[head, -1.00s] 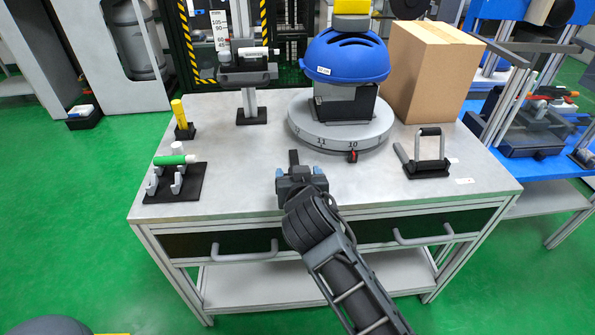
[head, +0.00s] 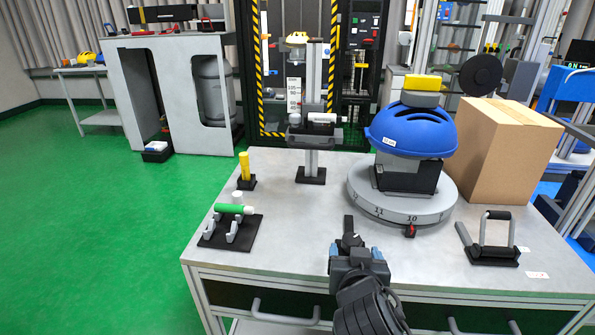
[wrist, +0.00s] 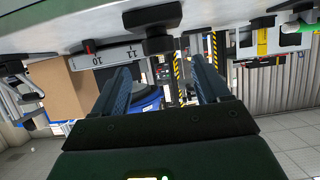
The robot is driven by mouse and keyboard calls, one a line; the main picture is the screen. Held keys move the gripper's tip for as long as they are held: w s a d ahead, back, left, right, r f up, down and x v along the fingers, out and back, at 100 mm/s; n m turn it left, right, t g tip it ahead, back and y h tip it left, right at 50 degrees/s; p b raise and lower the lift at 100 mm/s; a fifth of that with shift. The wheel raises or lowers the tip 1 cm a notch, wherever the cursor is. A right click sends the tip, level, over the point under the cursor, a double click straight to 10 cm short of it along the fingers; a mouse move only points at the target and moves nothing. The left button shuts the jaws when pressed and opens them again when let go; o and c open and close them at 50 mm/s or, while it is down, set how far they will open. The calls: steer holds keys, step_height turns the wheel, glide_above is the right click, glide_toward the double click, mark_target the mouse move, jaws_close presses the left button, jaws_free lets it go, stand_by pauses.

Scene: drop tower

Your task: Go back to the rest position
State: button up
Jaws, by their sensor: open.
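My gripper (head: 352,248) is above the front middle of the grey workbench (head: 290,245) in the head view. In the wrist view its two fingers (wrist: 160,88) stand apart with nothing between them. The blue helmet (head: 412,130) sits on a black block on the round numbered turntable (head: 385,208), behind and to the right of my gripper. In the wrist view, which is turned over, the turntable (wrist: 110,56) shows above the left finger, beside the cardboard box (wrist: 75,92).
A black-handled frame (head: 495,238) and a cardboard box (head: 505,150) are at the right. Green floor is free at the left.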

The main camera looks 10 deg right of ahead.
steer(key=s+a+f+n+y+p, duration=0.1)
steer(key=s+f+y, duration=0.15)
steer(key=s, duration=0.85)
steer(key=s+a+f+n+y+p, duration=0.1)
steer(key=s+f+y, duration=0.15)
steer(key=s, duration=0.95)
steer(key=s+d+r+t, duration=0.1)
steer(key=s+d+r, duration=0.1)
steer(key=s+r, duration=0.4)
steer(key=s+d+r+n+t, duration=0.1)
steer(key=s+r, duration=0.5)
steer(key=s, duration=0.7)
steer(key=shift+s+d+r+n+h+p, duration=0.3)
steer(key=shift+s+d+h+p, duration=0.15)
steer(key=shift+d, duration=0.2)
steer(key=shift+f, duration=0.1)
